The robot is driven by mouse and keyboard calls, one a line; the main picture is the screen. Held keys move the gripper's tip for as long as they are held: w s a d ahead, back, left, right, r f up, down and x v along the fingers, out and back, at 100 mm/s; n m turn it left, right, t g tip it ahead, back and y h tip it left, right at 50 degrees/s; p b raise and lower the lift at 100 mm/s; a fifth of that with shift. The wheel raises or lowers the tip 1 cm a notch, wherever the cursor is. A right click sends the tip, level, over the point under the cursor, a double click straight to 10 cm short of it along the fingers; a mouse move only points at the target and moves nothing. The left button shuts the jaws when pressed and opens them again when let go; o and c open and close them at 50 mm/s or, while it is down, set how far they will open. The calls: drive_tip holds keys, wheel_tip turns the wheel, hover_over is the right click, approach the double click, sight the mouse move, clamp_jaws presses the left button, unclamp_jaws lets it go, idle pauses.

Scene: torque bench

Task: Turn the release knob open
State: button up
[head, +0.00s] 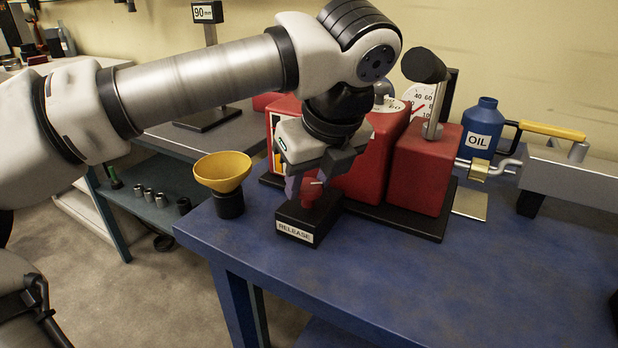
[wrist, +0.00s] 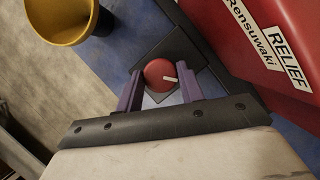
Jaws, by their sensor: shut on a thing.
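The red release knob (head: 312,190) stands on a black box (head: 322,222) with a white RELEASE label, near the front edge of the blue bench. In the wrist view the knob (wrist: 160,75) is round and red, with a white pointer line running from its middle to the right. My gripper (head: 305,186) is above the box, pointing down at the knob. In the wrist view its two purple fingers (wrist: 161,88) stand on either side of the knob and are shut on it. The knob's lower part is hidden.
A yellow funnel (head: 222,172) on a black base stands left of the box. Red machine housings (head: 420,168) with a dial are close behind and right. A blue OIL can (head: 482,128) and a grey vise-like block (head: 570,178) stand farther right. The bench front (head: 400,280) is clear.

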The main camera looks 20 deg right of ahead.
drive_tip(key=n+y, duration=0.1)
drive_tip(key=n, duration=0.3)
drive_tip(key=shift+d+n+g+y, duration=0.2)
drive_tip(key=shift+n+g+y, duration=0.1)
drive_tip(key=shift+y, duration=0.1)
drive_tip(key=n+g+y+p, duration=0.1)
drive_tip(key=n, duration=0.3)
drive_tip(key=shift+w, duration=0.1)
drive_tip(key=shift+n, duration=0.3)
drive_tip(key=o, duration=1)
drive_tip(key=shift+c, duration=0.2)
drive_tip(key=shift+r+p, duration=0.15)
drive_tip(key=shift+p, duration=0.15)
